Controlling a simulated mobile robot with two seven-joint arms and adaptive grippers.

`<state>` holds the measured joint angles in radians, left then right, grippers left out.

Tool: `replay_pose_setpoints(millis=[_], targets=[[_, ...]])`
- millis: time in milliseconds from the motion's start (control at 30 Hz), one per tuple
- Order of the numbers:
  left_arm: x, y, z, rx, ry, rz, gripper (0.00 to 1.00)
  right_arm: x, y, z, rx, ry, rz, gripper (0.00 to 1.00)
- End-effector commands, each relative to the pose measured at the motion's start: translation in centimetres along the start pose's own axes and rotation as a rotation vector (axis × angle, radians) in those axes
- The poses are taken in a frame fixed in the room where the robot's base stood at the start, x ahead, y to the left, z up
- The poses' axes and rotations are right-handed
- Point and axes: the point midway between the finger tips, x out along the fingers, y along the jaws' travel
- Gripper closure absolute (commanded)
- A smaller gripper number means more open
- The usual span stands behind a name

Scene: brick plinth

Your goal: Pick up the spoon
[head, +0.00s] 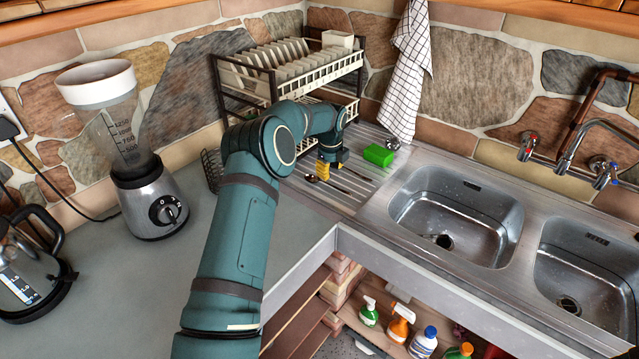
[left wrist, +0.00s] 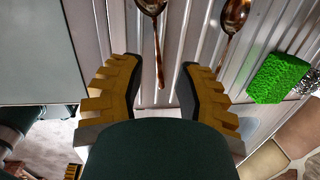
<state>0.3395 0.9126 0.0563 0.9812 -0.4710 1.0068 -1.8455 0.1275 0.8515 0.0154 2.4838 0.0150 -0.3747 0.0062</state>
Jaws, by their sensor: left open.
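Two bronze-coloured spoons lie on the ribbed metal drainboard (head: 373,183). In the left wrist view, one spoon (left wrist: 159,45) has its handle pointing down into the gap between my fingers. The other spoon (left wrist: 232,22) lies to its right, outside the fingers. In the head view a dark spoon bowl (head: 311,178) shows beside my left gripper (head: 331,171). My left gripper, with yellow toothed fingers, also shows in the left wrist view (left wrist: 157,80). It is open, one finger on each side of the nearer spoon's handle, with nothing gripped.
A green sponge (head: 379,155) lies right of the gripper, with a steel scourer (head: 393,143) behind it. A dish rack (head: 330,72) with plates stands behind. Two sinks are to the right. A blender (head: 150,200) and a kettle (head: 25,270) stand on the left counter.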

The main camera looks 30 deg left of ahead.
Motion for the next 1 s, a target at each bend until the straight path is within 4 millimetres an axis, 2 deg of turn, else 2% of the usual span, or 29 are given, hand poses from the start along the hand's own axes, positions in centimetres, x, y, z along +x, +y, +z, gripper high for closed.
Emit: replay_pose_setpoints(millis=[267, 500, 600, 867, 900, 1000], targets=[[2.1, 0.1, 0.2, 0.0, 0.0, 0.003, 0.66, 0.1, 0.0, 0.1, -0.001, -0.001, 0.0, 0.53], [5.5, -0.1, 0.5, 0.0, 0.0, 0.001, 0.66, 0.2, 0.1, 0.1, -0.001, -0.002, -0.001, 0.53], [6.2, -0.1, 0.5, 0.0, -0.001, 0.001, 0.66, 0.2, 0.1, 0.1, -0.001, -0.003, -0.001, 0.53], [6.4, -0.1, 0.6, 0.0, -0.001, 0.0, 0.66, 0.2, 0.1, 0.1, -0.001, -0.003, -0.001, 0.53], [6.4, -0.1, 0.6, 0.0, -0.001, 0.0, 0.7, 0.2, 0.1, 0.1, -0.001, -0.003, -0.001, 0.53], [6.4, -0.1, 0.6, 0.0, -0.001, 0.0, 1.0, 0.2, 0.1, 0.1, -0.001, -0.003, -0.001, 0.53]])
